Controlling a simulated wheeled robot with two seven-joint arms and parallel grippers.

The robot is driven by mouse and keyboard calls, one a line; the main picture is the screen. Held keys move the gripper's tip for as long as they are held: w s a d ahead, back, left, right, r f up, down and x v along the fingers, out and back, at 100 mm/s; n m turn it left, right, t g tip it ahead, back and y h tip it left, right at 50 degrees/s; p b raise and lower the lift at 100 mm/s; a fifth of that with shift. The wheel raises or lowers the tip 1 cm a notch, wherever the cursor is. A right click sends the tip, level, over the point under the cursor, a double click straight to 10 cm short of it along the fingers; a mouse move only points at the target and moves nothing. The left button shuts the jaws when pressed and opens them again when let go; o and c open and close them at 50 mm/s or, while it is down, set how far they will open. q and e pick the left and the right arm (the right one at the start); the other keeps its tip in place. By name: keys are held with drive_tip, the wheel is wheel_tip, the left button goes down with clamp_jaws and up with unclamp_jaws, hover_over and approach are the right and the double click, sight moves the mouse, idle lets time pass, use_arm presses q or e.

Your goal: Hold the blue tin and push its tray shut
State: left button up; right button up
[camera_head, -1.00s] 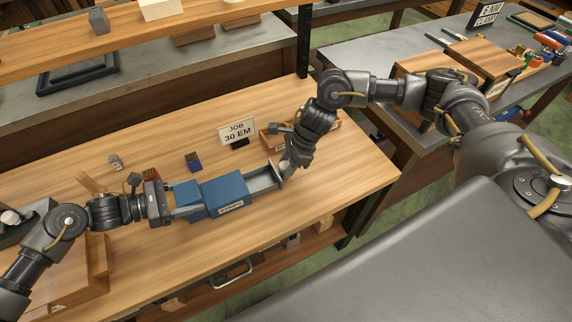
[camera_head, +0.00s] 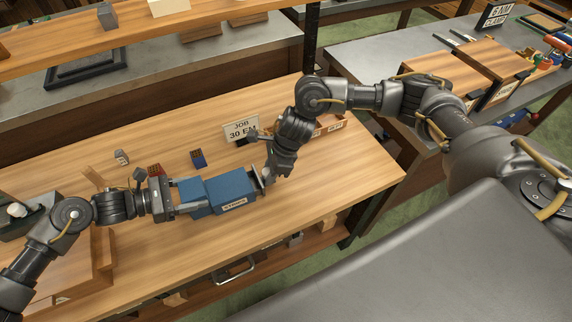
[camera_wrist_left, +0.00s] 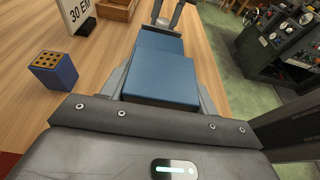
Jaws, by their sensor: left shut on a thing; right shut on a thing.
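The blue tin (camera_head: 231,187) lies on the wooden bench in the head view, with a label on its front side. It also shows in the left wrist view (camera_wrist_left: 162,75). My left gripper (camera_head: 180,196) is shut on the tin at its left end. The grey tray (camera_head: 258,180) sticks out only a little from the tin's right end. My right gripper (camera_head: 267,176) is shut at the tray's outer end, close to the tin; its fingertips are partly hidden by the wrist.
A "JOB 30 EM" sign (camera_head: 241,130) and a small wooden box (camera_head: 330,124) stand behind the tin. A small blue block (camera_head: 198,159) and a red block (camera_head: 156,170) lie further left. The bench in front of the tin is clear.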

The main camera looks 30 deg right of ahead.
drive_tip(key=shift+a, duration=1.3)
drive_tip(key=o, duration=0.6)
drive_tip(key=shift+o, duration=0.2)
drive_tip(key=shift+r, duration=0.1)
drive_tip(key=v, duration=1.2)
drive_tip(key=shift+d, duration=0.15)
